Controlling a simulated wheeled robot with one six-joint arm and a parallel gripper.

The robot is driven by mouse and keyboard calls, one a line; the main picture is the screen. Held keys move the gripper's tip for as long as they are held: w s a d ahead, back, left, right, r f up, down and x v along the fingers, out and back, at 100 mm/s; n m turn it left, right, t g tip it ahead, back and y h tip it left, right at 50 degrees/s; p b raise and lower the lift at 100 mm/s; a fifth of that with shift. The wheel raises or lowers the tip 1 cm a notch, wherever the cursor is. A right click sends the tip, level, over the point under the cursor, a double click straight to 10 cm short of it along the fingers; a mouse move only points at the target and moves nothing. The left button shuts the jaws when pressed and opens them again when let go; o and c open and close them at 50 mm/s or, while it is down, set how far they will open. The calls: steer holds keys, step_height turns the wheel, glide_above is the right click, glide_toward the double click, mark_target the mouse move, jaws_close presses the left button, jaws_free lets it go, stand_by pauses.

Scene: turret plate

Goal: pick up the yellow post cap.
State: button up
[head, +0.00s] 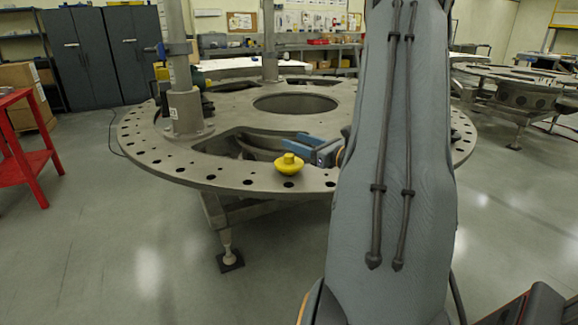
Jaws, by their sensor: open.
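The yellow post cap (289,165) sits on the near rim of the large round grey turret plate (235,177). It has a wide rounded body with a narrower knob on top. My gripper (309,148), with blue and grey parts, reaches out from behind my arm just right of the cap and close to it. Its jaws are open and nothing shows between them. I cannot tell whether a finger touches the cap. My arm hides the right part of the plate and most of my wrist.
Upright metal posts (184,95) stand on the plate's left and back. The plate has a round central hole, larger cutouts and a ring of small holes. A red stand (22,150) is at far left. Dark cabinets (85,58) and a workbench line the back. The floor in front is clear.

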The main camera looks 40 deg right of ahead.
mark_target(293, 160)
step_height(293, 160, down, 7)
steer(key=shift+a+f+p, duration=0.1)
steer(key=shift+p, duration=0.3)
steer(key=shift+w+a, duration=0.2)
steer(key=shift+w, duration=0.9)
steer(key=shift+w+a+p, duration=0.2)
steer(key=shift+w+p, duration=0.2)
steer(key=shift+w, duration=0.95)
steer(key=shift+w+a+p, duration=0.15)
steer(key=shift+w+p, duration=0.2)
steer(key=shift+w, duration=1)
steer(key=c, duration=1.2)
jaws_close()
steer(key=shift+r, duration=0.25)
